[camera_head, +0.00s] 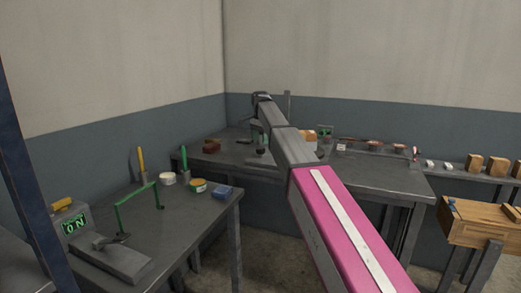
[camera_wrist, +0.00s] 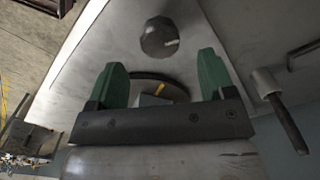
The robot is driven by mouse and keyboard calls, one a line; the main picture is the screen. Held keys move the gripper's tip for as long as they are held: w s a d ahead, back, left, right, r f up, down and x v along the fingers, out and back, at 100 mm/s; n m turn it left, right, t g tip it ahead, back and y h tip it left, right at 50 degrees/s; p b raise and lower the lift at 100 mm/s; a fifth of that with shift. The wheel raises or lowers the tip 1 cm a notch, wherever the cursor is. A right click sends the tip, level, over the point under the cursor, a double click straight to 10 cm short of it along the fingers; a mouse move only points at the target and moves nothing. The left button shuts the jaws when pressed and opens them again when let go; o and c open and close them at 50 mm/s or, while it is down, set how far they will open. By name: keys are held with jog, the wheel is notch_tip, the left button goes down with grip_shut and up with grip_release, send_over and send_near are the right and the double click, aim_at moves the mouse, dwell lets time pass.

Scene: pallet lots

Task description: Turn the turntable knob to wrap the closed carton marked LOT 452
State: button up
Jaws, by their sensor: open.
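In the wrist view a round dark knob (camera_wrist: 160,38) with a pale mark on its face sits on a light grey metal surface. My gripper (camera_wrist: 162,62) has two green fingers spread apart with nothing between them. The knob is just beyond the fingertips, roughly centred between them and apart from both. A dark disc (camera_wrist: 183,83), perhaps the turntable, shows behind the fingers, with a small grey piece and a yellow mark on it. My arm hides the knob there.
A grey post with a dark rod (camera_wrist: 290,120) stands right of the fingers. The back table (camera_head: 400,177) carries small items. A wooden box (camera_head: 475,225) is at right.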

aim_at(260, 148)
jog(key=shift+f, duration=2.6)
jog(key=c, duration=0.9)
